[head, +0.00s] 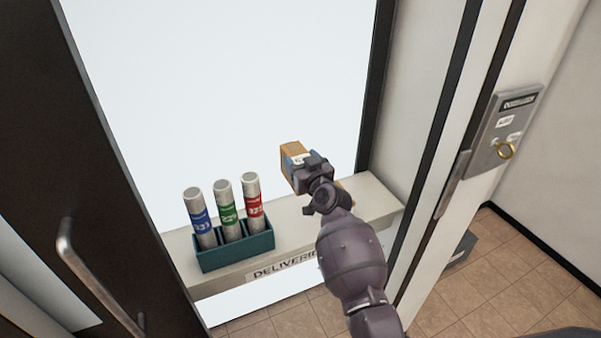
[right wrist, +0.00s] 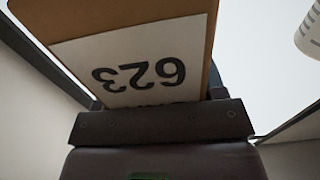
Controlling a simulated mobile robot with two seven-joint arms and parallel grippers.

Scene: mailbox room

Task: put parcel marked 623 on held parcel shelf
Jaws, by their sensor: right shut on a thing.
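My right gripper (head: 303,170) is shut on a brown cardboard parcel (head: 290,150), at the right end of the pale ledge in the head view. The arm hides much of the parcel. In the right wrist view the parcel (right wrist: 200,50) fills the upper middle, and its white label reads 623, upside down. The gripper (right wrist: 160,120) shows as a dark bar across the parcel's lower edge. I cannot tell whether the parcel touches the ledge. I see no shelf marked for held parcels. My left gripper is out of view.
The pale ledge (head: 375,200) carries a partly hidden sign starting "DELIVERI". On its left stands a teal rack (head: 238,252) with three tubes banded blue, green and red. A dark door (head: 130,200) with a handle is at left. A lock plate with a key (head: 505,135) is at right.

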